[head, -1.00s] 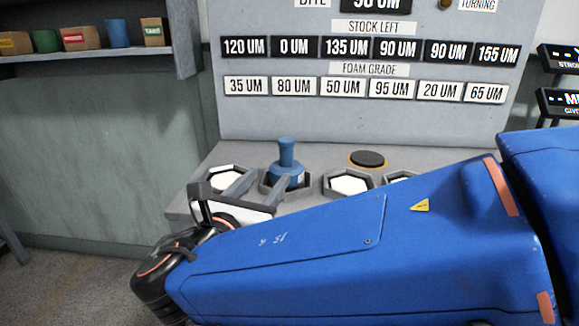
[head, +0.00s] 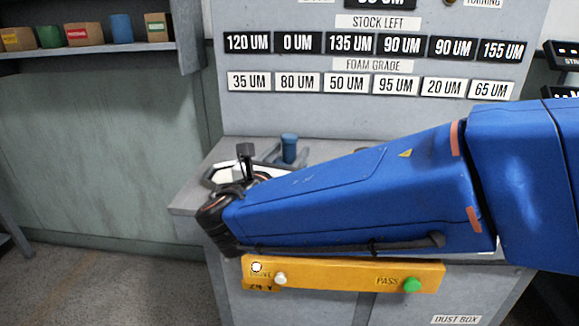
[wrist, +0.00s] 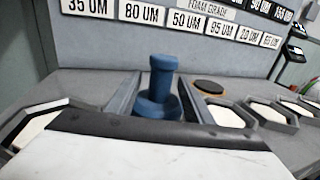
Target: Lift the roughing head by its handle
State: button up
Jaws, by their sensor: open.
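The blue head with an upright knobbed handle (wrist: 163,75) stands in its holder on the grey bench, in the middle of the wrist view. It is the only handled head I see; no name on it can be read, so I take it as the roughing head. In the head view only its top (head: 289,142) shows clearly, with its base hidden by my arm. My gripper (wrist: 157,88) is open, with one grey finger on each side of the blue head. Contact cannot be told. The white gripper housing fills the wrist view's foreground.
Hexagonal holders with pale pads (wrist: 225,116) stand along the bench to the right, with another at left. A dark round disc (wrist: 210,87) lies behind them. The grey board (head: 225,110) rises behind. A yellow bar (head: 345,277) with buttons is on the bench front.

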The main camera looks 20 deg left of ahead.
jog(key=shift+w+d, duration=0.1)
jog(key=shift+w, duration=2.3)
jog(key=shift+r, duration=0.1)
grip_shut()
